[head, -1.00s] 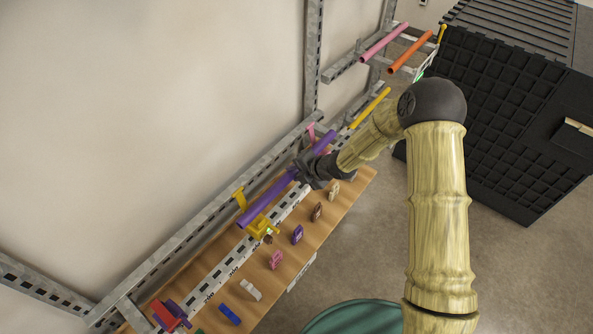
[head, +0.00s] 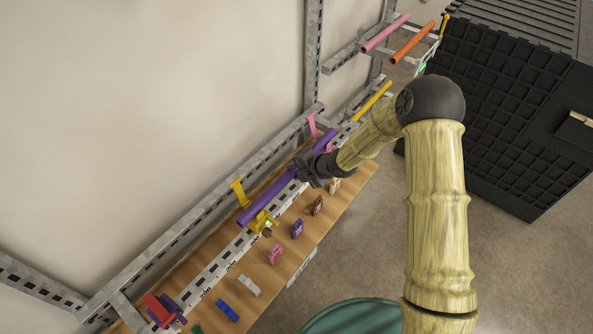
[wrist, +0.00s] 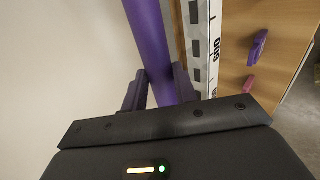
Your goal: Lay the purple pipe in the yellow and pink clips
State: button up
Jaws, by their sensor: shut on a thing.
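The purple pipe (head: 265,200) runs along the slotted rail in the head view, tilted up to the right. My gripper (head: 302,170) is shut on it near its middle. In the wrist view the pipe (wrist: 152,42) passes between the two fingers (wrist: 160,88). The yellow clip (head: 258,222) is at the pipe's lower left end, with an upright yellow part (head: 239,192) behind the pipe. The pink clip (head: 312,124) shows behind the pipe's upper right end. Whether the pipe is seated in either clip cannot be told.
Several small coloured blocks, among them a purple one (head: 297,229) and a pink one (head: 275,254), stand on the wooden shelf (head: 265,278). A red and purple clip (head: 160,310) is at lower left. Pink (head: 386,33) and orange (head: 413,42) pipes lie on the upper rack. A black crate (head: 490,120) stands right.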

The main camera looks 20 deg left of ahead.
dwell(0.4)
jog(key=o, duration=1)
jog(key=shift+o, duration=0.2)
jog(key=v, duration=1.7)
jog(key=shift+r, duration=0.15)
jog(key=shift+d, duration=0.2)
